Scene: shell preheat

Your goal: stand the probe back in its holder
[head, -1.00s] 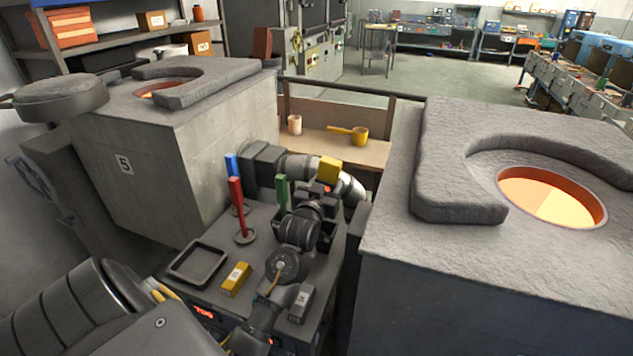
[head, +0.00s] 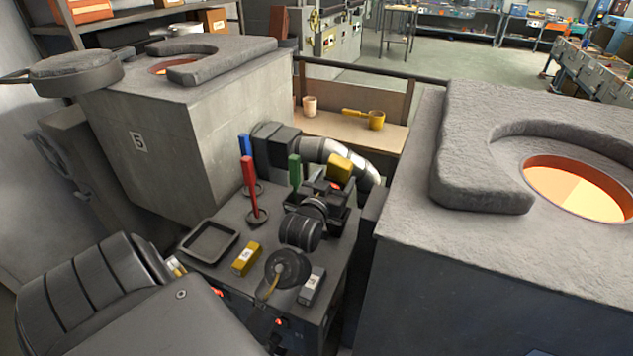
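A red-handled rod (head: 249,185) and a blue-handled one (head: 245,148) stand upright in round bases on the grey bench. A green-handled piece (head: 294,171) stands beside a dark open box (head: 345,222). I cannot tell which of these is the probe.
A black tray (head: 210,242), a yellow labelled block (head: 246,259) and a grey labelled block (head: 312,286) lie on the bench. Furnaces stand at left (head: 200,120) and right (head: 405,215). A silver duct (head: 366,161) passes behind. A wooden shelf (head: 340,130) holds cups.

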